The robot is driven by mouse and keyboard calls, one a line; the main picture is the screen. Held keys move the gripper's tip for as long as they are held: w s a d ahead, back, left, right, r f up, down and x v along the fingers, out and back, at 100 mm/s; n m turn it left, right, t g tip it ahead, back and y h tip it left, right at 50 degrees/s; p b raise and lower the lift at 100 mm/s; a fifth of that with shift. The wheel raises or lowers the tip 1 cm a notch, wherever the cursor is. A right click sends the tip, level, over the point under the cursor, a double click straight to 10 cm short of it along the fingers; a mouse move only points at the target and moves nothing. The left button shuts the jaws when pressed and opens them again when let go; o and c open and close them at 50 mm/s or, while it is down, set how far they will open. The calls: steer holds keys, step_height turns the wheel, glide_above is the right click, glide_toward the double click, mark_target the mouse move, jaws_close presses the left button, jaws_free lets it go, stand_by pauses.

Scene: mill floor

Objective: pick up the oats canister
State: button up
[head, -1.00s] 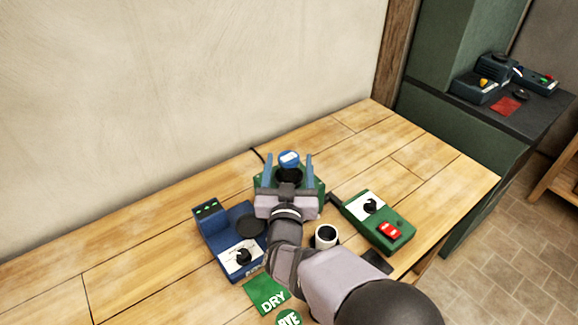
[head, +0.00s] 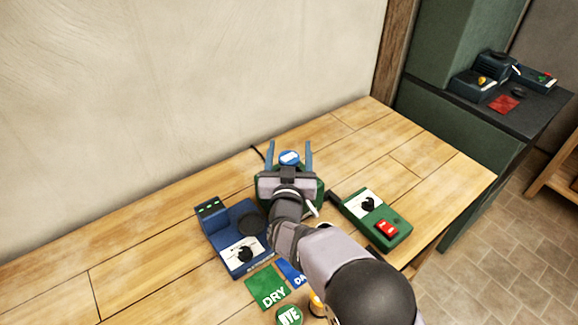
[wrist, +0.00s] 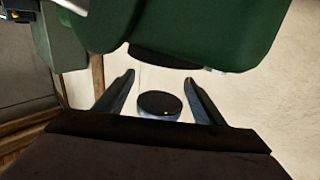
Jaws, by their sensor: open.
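A small round blue item with a white patch on top (head: 289,157) stands at the back of the table, in front of the wall. Its lettering is too small to read, so I cannot confirm that it is the oats canister. My gripper (head: 289,147) is open, with one blue finger on each side of it in the head view. In the wrist view, a round dark-topped object (wrist: 160,104) shows between the open fingers (wrist: 159,77). I cannot tell whether the fingers touch it. My wrist hides part of the green machine (head: 318,190).
A blue device with a dial (head: 243,255) stands left of my arm. A green device with a red switch (head: 386,228) stands right. A green DRY card (head: 268,288), a blue card (head: 291,273) and a round green RYE piece (head: 289,315) lie in front.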

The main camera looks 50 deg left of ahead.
steer(key=c, duration=1.3)
steer(key=shift+r, duration=0.2)
step_height(320, 180, up, 10)
steer(key=shift+f+b, duration=0.1)
steer(key=shift+b, duration=0.95)
